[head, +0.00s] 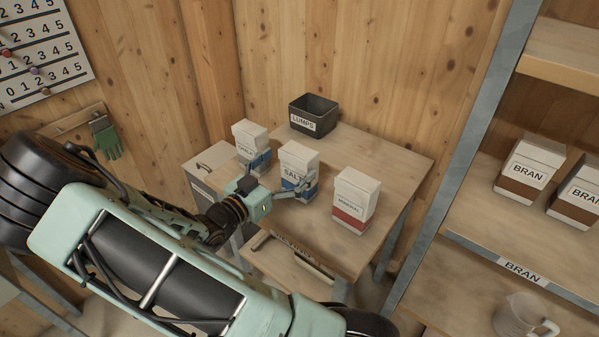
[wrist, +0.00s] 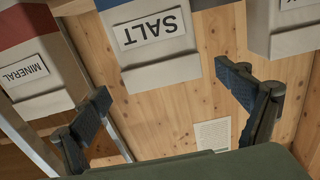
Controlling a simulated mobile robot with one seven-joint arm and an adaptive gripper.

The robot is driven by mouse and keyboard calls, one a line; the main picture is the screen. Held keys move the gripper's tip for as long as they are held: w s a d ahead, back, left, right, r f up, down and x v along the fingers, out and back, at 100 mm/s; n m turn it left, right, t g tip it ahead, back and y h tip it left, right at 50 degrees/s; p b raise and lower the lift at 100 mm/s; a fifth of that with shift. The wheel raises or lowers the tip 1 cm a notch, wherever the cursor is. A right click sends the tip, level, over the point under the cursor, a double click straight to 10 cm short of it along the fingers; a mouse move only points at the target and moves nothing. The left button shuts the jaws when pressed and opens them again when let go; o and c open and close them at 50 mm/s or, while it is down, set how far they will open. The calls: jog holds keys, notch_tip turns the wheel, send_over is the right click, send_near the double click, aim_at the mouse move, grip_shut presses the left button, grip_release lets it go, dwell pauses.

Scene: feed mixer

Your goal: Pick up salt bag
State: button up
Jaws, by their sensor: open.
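The salt bag (head: 299,160) stands upright on the small wooden table, white on top with a blue lower part. It sits between two other bags. In the wrist view the salt bag (wrist: 155,45) appears upside down, its SALT label facing me. My gripper (head: 284,187) is at the front of the bag, low, and partly covers its blue part. In the wrist view the open fingers of my gripper (wrist: 164,84) are spread wide, with the bag in line between them. Nothing is held. I cannot tell whether a finger touches the bag.
A mineral bag (head: 355,198) with a red base stands right of the salt bag. Another white and blue bag (head: 250,142) stands close on its left. A dark LUMPS bin (head: 313,114) is behind. A shelf with bran bags (head: 528,174) stands at right. The table's right back is clear.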

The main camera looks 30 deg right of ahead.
jog(key=x, duration=0.5)
jog(key=shift+w+f, duration=0.15)
jog(key=shift+f, duration=0.1)
jog(key=shift+a, duration=0.1)
jog(key=c, duration=2)
jog(key=shift+r, duration=0.1)
jog(key=shift+c, duration=0.9)
jog(key=shift+r, duration=0.1)
